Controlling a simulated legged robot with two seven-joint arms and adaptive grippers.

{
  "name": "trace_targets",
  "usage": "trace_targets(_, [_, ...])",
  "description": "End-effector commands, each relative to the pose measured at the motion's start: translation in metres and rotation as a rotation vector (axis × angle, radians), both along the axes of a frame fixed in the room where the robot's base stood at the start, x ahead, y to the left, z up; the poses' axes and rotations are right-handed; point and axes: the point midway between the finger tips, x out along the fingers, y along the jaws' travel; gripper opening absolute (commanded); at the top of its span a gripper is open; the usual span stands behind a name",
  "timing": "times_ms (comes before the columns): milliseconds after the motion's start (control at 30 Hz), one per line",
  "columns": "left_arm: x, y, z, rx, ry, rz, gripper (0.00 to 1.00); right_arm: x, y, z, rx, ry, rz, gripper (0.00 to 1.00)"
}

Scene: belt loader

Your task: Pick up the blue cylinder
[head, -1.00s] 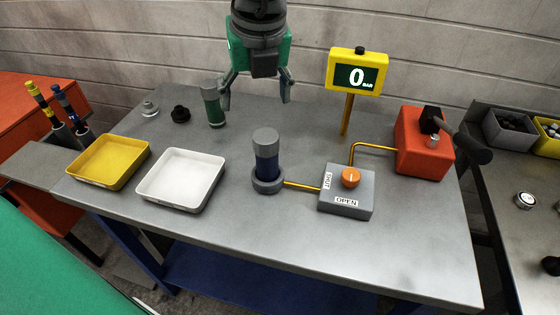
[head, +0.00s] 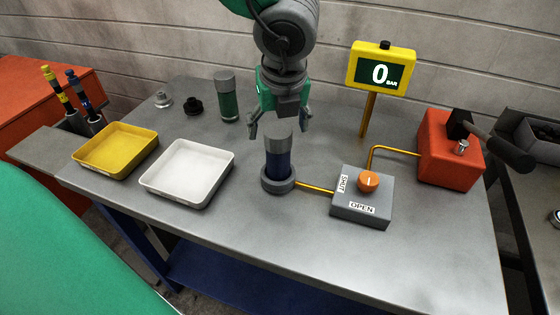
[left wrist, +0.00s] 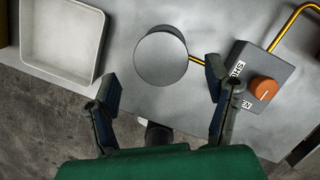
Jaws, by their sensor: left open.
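The blue cylinder (head: 278,164) with a grey cap stands upright in a round grey base on the table, joined by a yellow pipe to the valve box. My left gripper (head: 280,130) is open, its fingers at about the height of the cap in the head view. In the left wrist view the round grey top of the cylinder (left wrist: 161,58) lies ahead of and between the open fingertips (left wrist: 188,80). No contact with it shows. My right gripper is not in view.
A valve box (head: 360,198) with an orange knob stands right of the cylinder. A white tray (head: 187,199) and a yellow tray (head: 115,172) lie to the left. A green cylinder (head: 228,97), gauge (head: 382,69) and red box (head: 447,152) stand on the table.

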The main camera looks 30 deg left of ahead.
Motion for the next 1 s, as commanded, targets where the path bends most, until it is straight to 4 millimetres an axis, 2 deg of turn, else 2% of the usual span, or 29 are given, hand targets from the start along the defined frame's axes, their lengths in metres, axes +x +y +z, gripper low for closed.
trace_targets(100, [0.009,0.003,-0.020,0.002,0.003,0.002,0.72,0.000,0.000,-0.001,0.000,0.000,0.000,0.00])
trace_targets(233, [0.012,0.006,-0.035,0.000,0.003,0.001,0.72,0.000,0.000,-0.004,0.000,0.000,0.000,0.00])
trace_targets(533, [0.012,0.007,-0.040,-0.001,0.000,0.001,0.72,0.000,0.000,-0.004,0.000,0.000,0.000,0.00])
trace_targets(567, [0.012,0.007,-0.040,-0.001,0.000,0.001,0.65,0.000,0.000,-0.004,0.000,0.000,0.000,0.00])
trace_targets(600, [0.012,0.007,-0.040,-0.001,0.000,0.001,0.51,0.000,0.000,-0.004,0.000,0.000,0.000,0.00])
trace_targets(733, [0.012,0.007,-0.040,-0.002,0.001,0.001,0.05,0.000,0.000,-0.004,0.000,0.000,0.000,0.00])
trace_targets(767, [0.012,0.006,-0.040,-0.002,0.001,0.001,0.00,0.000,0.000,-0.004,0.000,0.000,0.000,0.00])
trace_targets(1000, [0.013,0.006,-0.038,-0.003,-0.002,0.000,0.00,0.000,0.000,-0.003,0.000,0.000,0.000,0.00])
